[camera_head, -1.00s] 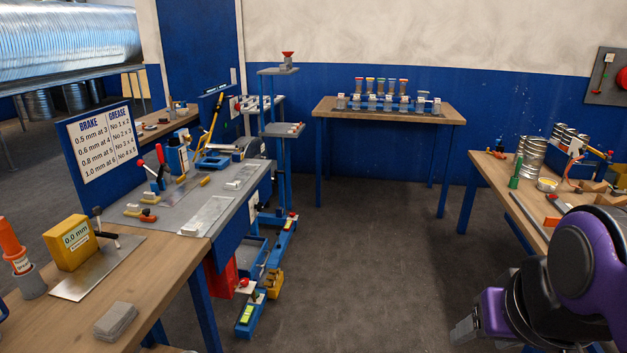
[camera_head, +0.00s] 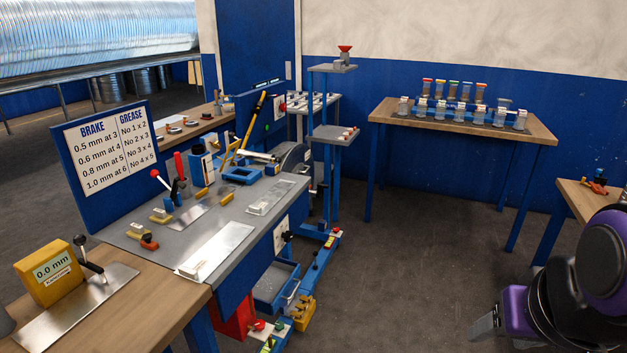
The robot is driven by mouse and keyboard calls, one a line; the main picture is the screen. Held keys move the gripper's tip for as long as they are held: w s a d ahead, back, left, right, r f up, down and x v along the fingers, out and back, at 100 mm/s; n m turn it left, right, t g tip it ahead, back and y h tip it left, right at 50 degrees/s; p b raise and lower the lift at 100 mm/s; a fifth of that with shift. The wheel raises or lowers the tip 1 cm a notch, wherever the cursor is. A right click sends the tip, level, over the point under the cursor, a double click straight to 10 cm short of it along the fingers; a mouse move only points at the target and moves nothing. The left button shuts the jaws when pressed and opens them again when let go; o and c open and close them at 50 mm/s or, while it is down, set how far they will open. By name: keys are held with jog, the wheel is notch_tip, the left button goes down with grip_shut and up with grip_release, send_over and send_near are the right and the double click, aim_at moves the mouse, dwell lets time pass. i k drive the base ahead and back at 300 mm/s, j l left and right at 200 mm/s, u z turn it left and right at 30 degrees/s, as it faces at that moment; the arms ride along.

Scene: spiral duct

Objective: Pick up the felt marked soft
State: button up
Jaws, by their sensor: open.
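I cannot make out a felt marked soft in the current view; no label reading soft is legible. My gripper (camera_head: 486,324) shows at the lower right, beside my purple and black arm. It is open, and nothing shows in it. It hangs over the floor, well apart from the benches.
A grey-topped bench (camera_head: 140,238) at left carries tools and metal sheets. A yellow gauge block (camera_head: 48,272) stands on the near wooden bench. A blue stand (camera_head: 330,180) rises mid-view. A back table (camera_head: 385,112) holds several jars. The floor (camera_head: 400,270) between is clear.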

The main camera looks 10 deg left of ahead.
aim_at(136, 233)
jog(key=i+j+u, duration=0.1)
jog(key=i+u, duration=0.8)
